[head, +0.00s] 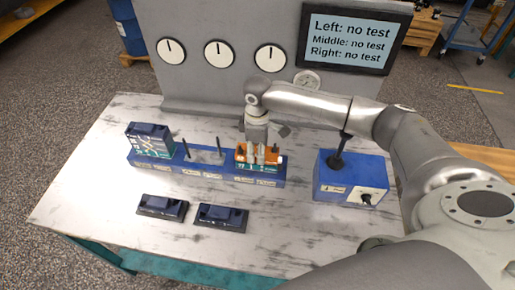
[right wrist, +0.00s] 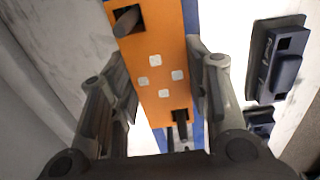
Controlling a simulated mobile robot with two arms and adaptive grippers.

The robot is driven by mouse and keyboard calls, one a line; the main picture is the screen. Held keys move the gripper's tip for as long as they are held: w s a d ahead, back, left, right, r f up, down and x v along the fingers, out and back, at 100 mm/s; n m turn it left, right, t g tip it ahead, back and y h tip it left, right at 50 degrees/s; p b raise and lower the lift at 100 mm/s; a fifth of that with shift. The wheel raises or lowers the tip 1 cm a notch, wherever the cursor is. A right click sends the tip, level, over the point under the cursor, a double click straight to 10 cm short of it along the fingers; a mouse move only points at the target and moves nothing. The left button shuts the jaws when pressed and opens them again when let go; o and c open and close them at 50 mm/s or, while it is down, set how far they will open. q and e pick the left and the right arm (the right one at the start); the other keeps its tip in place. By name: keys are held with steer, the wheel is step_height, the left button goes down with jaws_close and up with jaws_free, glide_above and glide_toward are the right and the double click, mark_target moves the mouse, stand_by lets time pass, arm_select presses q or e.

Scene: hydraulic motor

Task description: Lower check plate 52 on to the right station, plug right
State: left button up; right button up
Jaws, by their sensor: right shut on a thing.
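An orange plate (head: 274,158), which I take for check plate 52, is at the right station of the long blue base (head: 133,158). My right gripper (head: 259,153) is above it with its fingers on either side, shut on it. Teal shows just below the plate. In the right wrist view the orange plate (right wrist: 160,45) lies between the fingers (right wrist: 163,82). It has several pale squares and a hole near each end, with something dark showing at each hole. I cannot tell whether the plate rests or is still raised. My left gripper is out of view.
A teal block with a dark top (head: 150,142) stands on the left station. The middle station has two upright dark pins (head: 187,149). Two dark modules (head: 162,207) (head: 221,217) lie in front. A blue lever box (head: 335,182) stands at right. The screen (head: 352,40) reads "no test" throughout.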

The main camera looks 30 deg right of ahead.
steer(key=shift+f, duration=0.45)
steer(key=o, duration=1.5)
step_height(320, 180, up, 12)
steer(key=shift+f, duration=0.1)
